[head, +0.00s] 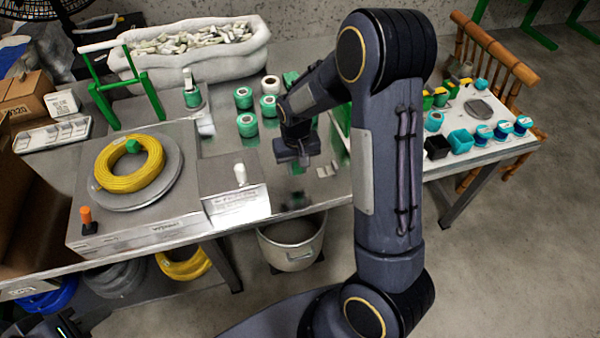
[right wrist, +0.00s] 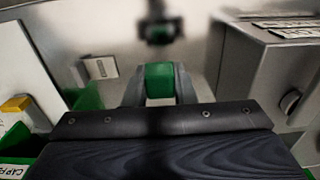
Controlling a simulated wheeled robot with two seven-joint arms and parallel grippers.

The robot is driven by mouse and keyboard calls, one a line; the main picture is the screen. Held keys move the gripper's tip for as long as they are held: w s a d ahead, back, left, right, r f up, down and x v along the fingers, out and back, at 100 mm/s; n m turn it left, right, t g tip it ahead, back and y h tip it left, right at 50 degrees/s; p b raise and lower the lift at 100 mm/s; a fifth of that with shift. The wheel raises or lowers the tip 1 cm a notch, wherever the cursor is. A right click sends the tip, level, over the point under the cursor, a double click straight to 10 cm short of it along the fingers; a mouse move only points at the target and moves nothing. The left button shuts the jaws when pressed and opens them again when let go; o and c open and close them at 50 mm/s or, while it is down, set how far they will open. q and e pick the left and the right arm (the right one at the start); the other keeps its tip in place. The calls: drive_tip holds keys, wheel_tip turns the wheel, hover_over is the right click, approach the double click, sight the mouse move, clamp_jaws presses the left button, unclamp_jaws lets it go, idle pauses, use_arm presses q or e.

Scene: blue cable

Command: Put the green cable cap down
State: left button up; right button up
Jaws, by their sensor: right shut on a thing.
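My right gripper (head: 300,158) is over the steel table, right of the spool machine, pointing down. In the right wrist view, its fingers (right wrist: 160,88) are shut on the green cable cap (right wrist: 160,80). A dark and green reflection lies beyond the cap on the shiny table, and a gap seems to show below it. My left gripper is not clearly seen.
Several green spools (head: 247,124) stand behind my gripper. A control box (head: 235,190) is on its left. A white board (head: 480,105) holds small parts at right.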

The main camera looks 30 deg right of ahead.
sight(300, 181)
drive_tip(key=shift+w+d+f, duration=0.1)
drive_tip(key=shift+d+f, duration=0.35)
drive_tip(key=shift+f, duration=0.1)
wheel_tip(300, 181, down, 3)
drive_tip(key=shift+w+d+f, duration=0.1)
drive_tip(key=shift+f, duration=0.1)
drive_tip(key=shift+f, duration=0.1)
